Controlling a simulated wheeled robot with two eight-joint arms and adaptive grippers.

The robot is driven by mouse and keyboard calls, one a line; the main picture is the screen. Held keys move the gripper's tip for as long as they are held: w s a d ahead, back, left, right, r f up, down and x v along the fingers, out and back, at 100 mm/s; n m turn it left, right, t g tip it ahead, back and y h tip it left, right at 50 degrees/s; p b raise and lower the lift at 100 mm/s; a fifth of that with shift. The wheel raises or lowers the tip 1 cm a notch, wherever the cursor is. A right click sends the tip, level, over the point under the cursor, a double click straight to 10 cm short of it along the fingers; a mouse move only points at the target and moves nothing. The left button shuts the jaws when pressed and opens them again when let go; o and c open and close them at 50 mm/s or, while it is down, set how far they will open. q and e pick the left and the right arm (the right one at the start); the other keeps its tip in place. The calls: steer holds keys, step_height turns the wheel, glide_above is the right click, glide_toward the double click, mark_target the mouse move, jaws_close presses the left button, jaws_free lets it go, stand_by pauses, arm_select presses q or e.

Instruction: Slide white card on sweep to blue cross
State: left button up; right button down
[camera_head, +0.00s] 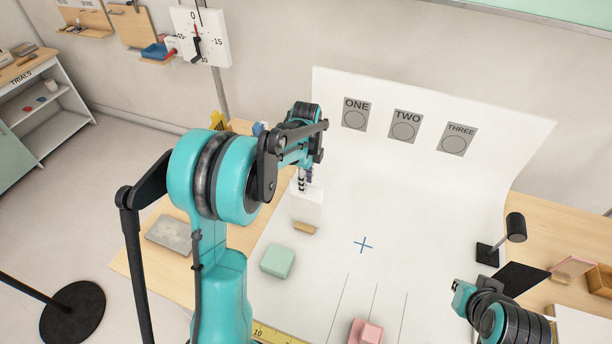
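A white card (307,208) stands upright on a small wooden foot on the white sweep (345,210), left of the blue cross (363,245). My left gripper (305,181) points down at the card's top edge. Its fingers are small and partly overlap the card, so I cannot tell whether they grip it. The blue cross lies flat and uncovered on the sweep, right of and nearer than the card.
A green block (278,261) sits on the sweep in front of the card. A pink block (366,332) is at the front edge near thin lines. A black lamp (515,228) stands at the right. The sweep between card and cross looks clear.

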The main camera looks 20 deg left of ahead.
arm_select(q)
glide_above(306, 207)
step_height(306, 207, down, 6)
steer(key=shift+w+b, duration=0.15)
steer(key=shift+b, duration=0.2)
jaws_close()
